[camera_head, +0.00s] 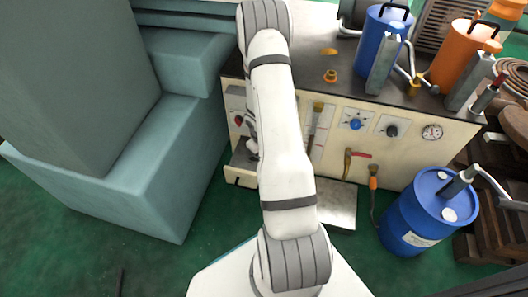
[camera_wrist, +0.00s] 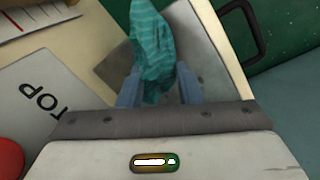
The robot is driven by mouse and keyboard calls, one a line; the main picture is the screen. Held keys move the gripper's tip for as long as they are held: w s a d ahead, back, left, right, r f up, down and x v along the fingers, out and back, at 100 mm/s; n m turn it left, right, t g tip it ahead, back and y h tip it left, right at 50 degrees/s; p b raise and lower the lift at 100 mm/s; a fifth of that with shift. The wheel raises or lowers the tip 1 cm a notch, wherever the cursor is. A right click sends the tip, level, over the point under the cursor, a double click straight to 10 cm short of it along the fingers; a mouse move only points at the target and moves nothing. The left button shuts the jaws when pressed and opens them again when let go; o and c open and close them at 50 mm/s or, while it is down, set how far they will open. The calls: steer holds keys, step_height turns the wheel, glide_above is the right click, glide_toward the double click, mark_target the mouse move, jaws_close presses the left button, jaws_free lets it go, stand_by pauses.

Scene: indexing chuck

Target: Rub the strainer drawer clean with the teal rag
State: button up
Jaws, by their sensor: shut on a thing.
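My gripper (camera_wrist: 159,82) is shut on the teal rag (camera_wrist: 152,40), which sticks out beyond the two blue-grey fingers in the wrist view. The open strainer drawer (camera_head: 236,179) is low at the left of the cream cabinet in the head view, partly hidden by my arm. In the wrist view, the drawer's grey inside (camera_wrist: 208,55) lies behind the rag, with its pale front edge and a dark handle (camera_wrist: 242,30) to the right. I cannot tell whether the rag touches the drawer. My arm hides the rag in the head view.
A STOP plate (camera_wrist: 42,105) and a red button (camera_wrist: 7,158) are left of my gripper in the wrist view. Teal machine casing (camera_head: 120,180) stands left of the drawer. A blue drum (camera_head: 418,215) stands right.

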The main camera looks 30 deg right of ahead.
steer(key=shift+f+b, duration=0.9)
steer(key=shift+f, duration=0.05)
stand_by(0.6)
steer(key=shift+w+a+r+p, duration=0.2)
steer(key=shift+w+a+p, duration=0.4)
steer(key=shift+w+a, duration=0.55)
steer(key=shift+w+a+f+p, duration=0.1)
steer(key=shift+w+a+p, duration=0.05)
steer(key=shift+w+a, duration=0.65)
steer(key=shift+w+a+f+p, duration=0.15)
steer(key=shift+w+a, duration=0.45)
steer(key=shift+w, duration=0.3)
steer(key=shift+r, duration=0.1)
steer(key=shift+s+d+f+b, duration=0.2)
steer(key=shift+s+d+b, duration=0.7)
steer(key=shift+s+d, duration=0.3)
steer(key=shift+s+d+b, duration=0.4)
steer(key=shift+s+d, duration=0.25)
steer(key=shift+s, duration=0.2)
steer(key=shift+s+d+b, duration=0.35)
steer(key=shift+s+d, duration=0.3)
steer(key=shift+s, duration=0.2)
steer(key=shift+s+r, duration=0.1)
steer(key=shift+r, duration=0.1)
